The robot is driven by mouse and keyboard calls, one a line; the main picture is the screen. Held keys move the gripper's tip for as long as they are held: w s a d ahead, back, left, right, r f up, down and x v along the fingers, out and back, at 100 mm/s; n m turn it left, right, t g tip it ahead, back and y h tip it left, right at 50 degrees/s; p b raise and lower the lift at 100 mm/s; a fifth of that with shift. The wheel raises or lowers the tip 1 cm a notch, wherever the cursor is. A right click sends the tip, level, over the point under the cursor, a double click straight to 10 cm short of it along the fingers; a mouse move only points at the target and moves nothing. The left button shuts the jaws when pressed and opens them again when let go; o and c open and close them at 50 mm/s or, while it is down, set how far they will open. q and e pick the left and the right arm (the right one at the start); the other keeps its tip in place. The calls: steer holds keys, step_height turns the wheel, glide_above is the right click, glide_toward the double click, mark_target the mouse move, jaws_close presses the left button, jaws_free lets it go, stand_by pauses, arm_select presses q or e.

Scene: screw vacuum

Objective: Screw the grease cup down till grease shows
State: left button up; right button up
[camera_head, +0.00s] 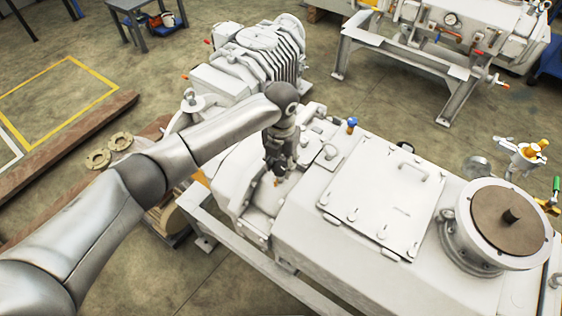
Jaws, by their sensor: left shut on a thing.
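My left gripper (280,172) points down over a recess in the top of the white vacuum pump housing (300,235). It is shut on the grease cup (277,182), a small brass-coloured part that the fingers mostly hide. The cup is too small and covered to tell its thread or whether any grease shows. My right gripper is not in view.
A flat lid with a handle (385,195) and a round flange with a brown cover (508,222) lie to the right. A blue-capped fitting (351,124) stands just right of the gripper. A ribbed motor (258,55) rises behind my left arm.

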mark_target(281, 165)
arm_select(q)
steer(key=o, duration=1)
steer(key=shift+r, duration=0.1)
step_height(281, 165, up, 12)
stand_by(0.4)
